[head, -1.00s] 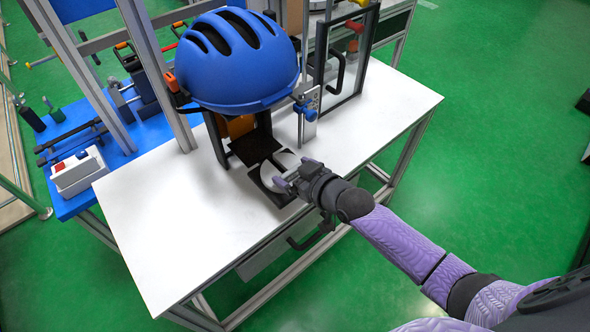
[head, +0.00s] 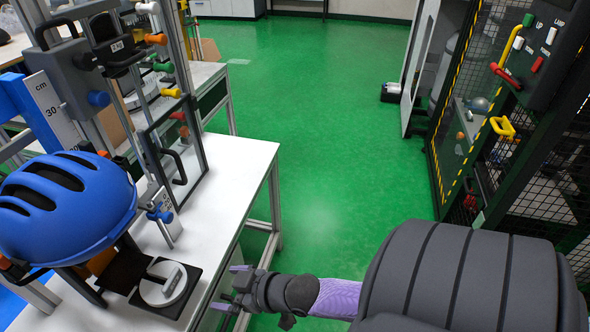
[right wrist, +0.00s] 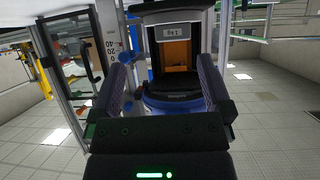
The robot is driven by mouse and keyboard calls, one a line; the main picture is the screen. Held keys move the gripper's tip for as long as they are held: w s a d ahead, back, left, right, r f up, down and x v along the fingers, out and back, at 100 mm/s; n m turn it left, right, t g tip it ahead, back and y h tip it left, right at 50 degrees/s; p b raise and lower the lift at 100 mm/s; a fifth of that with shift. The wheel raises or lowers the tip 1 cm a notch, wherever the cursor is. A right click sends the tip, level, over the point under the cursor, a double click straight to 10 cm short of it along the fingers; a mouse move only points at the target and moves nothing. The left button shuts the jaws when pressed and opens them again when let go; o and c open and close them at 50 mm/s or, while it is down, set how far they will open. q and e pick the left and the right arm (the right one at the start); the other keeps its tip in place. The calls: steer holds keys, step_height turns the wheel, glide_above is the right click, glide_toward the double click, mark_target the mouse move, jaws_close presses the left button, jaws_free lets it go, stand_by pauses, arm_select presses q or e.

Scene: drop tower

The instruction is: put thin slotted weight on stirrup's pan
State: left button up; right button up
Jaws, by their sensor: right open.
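A thin pale round disc, which looks like the slotted weight (head: 157,293), lies flat on a square black plate (head: 172,312) on the white table. I cannot tell whether the black plate is the stirrup's pan. My right gripper (head: 231,287) is open and empty, to the right of the plate by the table's edge, apart from the disc. In the right wrist view its two fingers (right wrist: 163,88) are spread with nothing between them; a label (right wrist: 173,31) seeming to read 1 kg shows beyond. My left gripper is not in view.
A blue helmet (head: 62,205) sits on a stand just left of the plate. A blue-knobbed clamp (head: 160,215) and a framed clear panel (head: 176,155) stand behind. A mesh cage (head: 520,120) stands at right. Green floor is clear between.

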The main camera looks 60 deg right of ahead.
steer(key=s+d+f+m+g+h, duration=0.1)
steer(key=s+f+g+h, duration=0.15)
steer(key=s+f, duration=0.45)
steer(key=s+d+f+g+h, duration=0.1)
steer(key=s+d+f+g, duration=0.15)
steer(key=s+f, duration=0.45)
steer(key=s+a+f+g, duration=0.2)
steer(key=s+f, duration=0.3)
steer(key=s, duration=0.3)
steer(key=s+a+f+g, duration=0.3)
steer(key=s+f+g, duration=0.1)
steer(key=s, duration=0.5)
steer(key=shift+a+f+g, duration=0.15)
steer(key=shift+f+g, duration=0.15)
steer(key=shift+f, duration=0.45)
